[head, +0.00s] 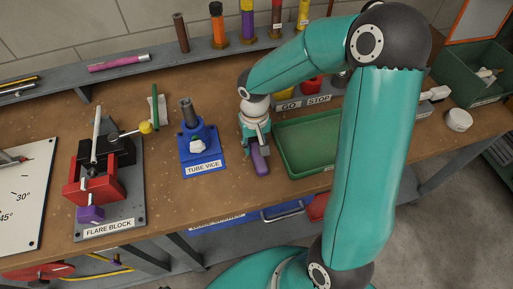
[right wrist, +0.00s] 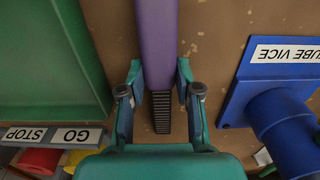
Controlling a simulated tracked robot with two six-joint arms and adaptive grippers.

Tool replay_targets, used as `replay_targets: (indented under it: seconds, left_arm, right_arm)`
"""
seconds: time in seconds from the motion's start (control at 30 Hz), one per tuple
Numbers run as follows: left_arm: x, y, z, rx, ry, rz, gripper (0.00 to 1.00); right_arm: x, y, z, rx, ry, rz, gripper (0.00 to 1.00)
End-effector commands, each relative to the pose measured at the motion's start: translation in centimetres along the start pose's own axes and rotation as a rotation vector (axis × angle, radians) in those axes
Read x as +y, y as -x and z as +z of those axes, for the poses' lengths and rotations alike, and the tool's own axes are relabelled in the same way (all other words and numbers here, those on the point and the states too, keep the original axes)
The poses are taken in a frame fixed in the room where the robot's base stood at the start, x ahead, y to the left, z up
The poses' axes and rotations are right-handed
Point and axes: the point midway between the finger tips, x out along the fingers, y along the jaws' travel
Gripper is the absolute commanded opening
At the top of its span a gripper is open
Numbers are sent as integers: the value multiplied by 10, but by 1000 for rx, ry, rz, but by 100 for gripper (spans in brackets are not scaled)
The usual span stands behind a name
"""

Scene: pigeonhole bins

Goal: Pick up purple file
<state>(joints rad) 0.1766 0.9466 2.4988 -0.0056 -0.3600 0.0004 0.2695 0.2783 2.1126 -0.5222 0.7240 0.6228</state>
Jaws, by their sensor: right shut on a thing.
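The purple file shows its purple handle (head: 261,163) below my right gripper (head: 257,138) in the head view, between the tube vice and the green tray. In the right wrist view the handle (right wrist: 158,40) runs up out of the frame, and a dark ridged part of the file lies between the fingers. My right gripper (right wrist: 160,75) is shut on the handle near that ridged part, one finger on each side. I cannot tell whether the file touches the bench. My left gripper is not in view.
The blue tube vice (head: 199,150) stands left of the gripper, the green tray (head: 290,166) close on its right. The flare block (head: 110,215), with another purple part (head: 90,214), is farther left. A shelf with several upright tools (head: 219,41) runs behind.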

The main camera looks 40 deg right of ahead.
Motion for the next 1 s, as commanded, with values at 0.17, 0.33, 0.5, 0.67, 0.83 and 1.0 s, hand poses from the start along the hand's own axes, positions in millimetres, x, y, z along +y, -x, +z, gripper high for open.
replay_targets:
  seconds: [0.17,0.33,0.5,0.67,0.83,1.0]
  left_arm:
    - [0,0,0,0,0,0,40]
    - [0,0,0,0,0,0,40]
    - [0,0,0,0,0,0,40]
    - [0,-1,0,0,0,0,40]
    - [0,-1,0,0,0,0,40]
    - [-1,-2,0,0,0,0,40]
  right_arm:
    - [0,1,0,1,-1,0,0]
    - [0,4,-1,2,-1,0,0]
    - [1,15,-1,4,-2,1,0]
    - [0,36,-2,7,-1,-1,0]
    - [0,70,-2,8,-1,-2,0]
    - [0,110,-2,8,-2,-3,0]
